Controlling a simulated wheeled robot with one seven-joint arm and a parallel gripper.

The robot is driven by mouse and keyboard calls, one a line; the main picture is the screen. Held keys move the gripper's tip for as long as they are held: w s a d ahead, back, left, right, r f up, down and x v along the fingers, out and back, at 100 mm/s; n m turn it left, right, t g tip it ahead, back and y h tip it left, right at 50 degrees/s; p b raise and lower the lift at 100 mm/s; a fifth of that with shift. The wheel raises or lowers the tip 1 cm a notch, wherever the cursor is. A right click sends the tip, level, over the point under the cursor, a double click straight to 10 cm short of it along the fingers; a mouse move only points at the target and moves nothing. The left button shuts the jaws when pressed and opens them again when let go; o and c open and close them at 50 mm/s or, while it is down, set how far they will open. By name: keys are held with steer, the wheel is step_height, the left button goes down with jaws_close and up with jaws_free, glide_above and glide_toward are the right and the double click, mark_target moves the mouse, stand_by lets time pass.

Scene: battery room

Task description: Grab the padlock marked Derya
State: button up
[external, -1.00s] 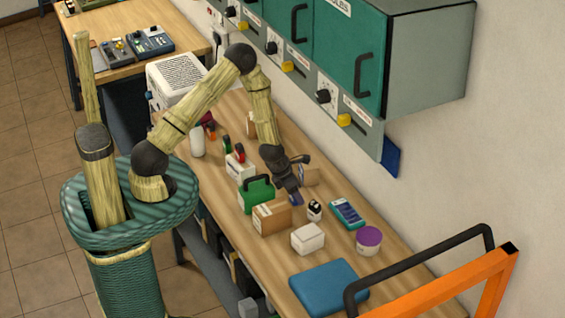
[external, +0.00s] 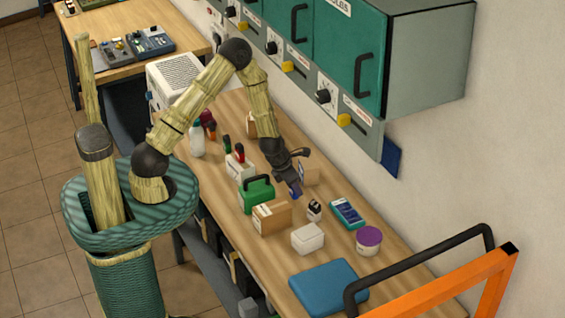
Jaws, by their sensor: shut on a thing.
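I cannot make out the name Derya anywhere in view.
On the workbench (external: 385,270) stand a green case (external: 256,196), a cardboard box (external: 271,218), a white box (external: 308,238), a small dark-and-white bottle (external: 314,210), a purple-lidded tub (external: 368,240) and a blue flat case (external: 328,287). Green cabinets (external: 345,55) hang above the back edge.

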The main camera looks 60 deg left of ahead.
step_height(320, 180, up, 7)
steer(key=shift+r, duration=0.2)
stand_by(0.7)
